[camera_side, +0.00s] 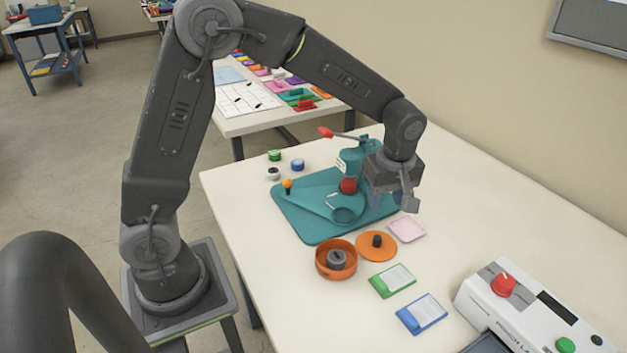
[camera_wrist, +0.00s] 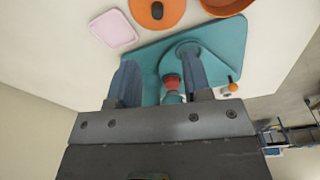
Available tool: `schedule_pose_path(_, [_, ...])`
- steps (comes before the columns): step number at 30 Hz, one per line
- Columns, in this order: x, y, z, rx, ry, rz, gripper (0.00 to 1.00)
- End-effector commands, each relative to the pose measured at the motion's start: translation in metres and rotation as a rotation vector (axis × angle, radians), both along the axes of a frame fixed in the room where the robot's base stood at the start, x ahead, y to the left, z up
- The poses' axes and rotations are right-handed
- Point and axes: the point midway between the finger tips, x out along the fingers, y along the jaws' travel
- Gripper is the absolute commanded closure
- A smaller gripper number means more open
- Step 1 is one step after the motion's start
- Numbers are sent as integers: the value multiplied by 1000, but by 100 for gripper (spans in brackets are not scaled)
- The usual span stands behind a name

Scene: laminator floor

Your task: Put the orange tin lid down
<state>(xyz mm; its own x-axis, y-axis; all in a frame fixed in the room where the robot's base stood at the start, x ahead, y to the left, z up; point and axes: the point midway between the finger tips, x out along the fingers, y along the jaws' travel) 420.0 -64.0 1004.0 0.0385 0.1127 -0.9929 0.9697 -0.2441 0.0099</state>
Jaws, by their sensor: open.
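The orange tin lid (camera_side: 376,246) lies flat on the white table, its dark knob upward, just right of the open orange tin (camera_side: 336,260). A grey round piece sits inside the tin. In the wrist view the lid (camera_wrist: 157,13) is at the top edge, with part of the tin (camera_wrist: 226,5) beside it. My gripper (camera_side: 394,203) is above the right part of the teal mat, apart from the lid. In the wrist view its two fingers (camera_wrist: 160,80) are spread and nothing is held; a red knob shows between them.
A teal press (camera_side: 352,160) with a red-tipped lever stands on the teal mat (camera_side: 310,232), close to my gripper. A pink card (camera_side: 407,229), green card (camera_side: 392,280) and blue card (camera_side: 422,314) lie nearby. A white laminator (camera_side: 530,310) stands front right. The table's right back is clear.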

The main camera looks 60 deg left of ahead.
Motion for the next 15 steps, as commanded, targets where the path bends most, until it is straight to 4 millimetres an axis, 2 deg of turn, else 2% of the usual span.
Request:
schedule_pose_path(5, [-37, 6, 51, -8, -69, -237, 55])
schedule_pose_path(9, [-81, 11, 88, 11, -133, -499, 55])
schedule_pose_path(15, [-147, 15, 117, 88, -225, -871, 55])
